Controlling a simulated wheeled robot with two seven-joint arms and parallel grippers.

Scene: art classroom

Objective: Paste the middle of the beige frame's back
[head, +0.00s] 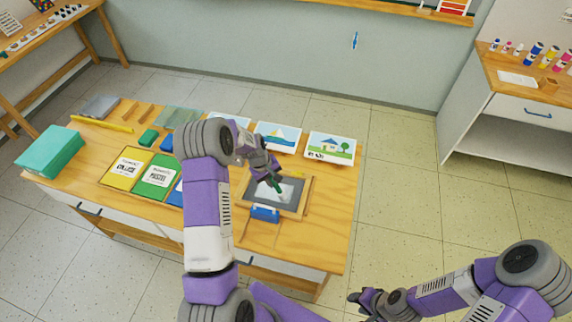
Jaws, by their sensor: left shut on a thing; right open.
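A flat piece with a grey border (291,205) and a lighter middle lies near the right end of the wooden table. A thin beige strip (308,196) shows along its right side; I cannot tell whether this is the beige frame or which face is up. My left gripper (274,180) is over this piece, shut on a small dark green stick-like thing (278,187). I cannot tell whether its tip touches the light middle. The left arm hides part of the piece's left side. My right gripper (364,298) is open and empty, off the table at lower right.
A blue object (265,213) sits at the piece's front edge. Picture cards (329,147) line the back. Yellow (126,168) and green (157,177) booklets and a teal stack (50,150) lie to the left. The table's right end (338,215) is bare.

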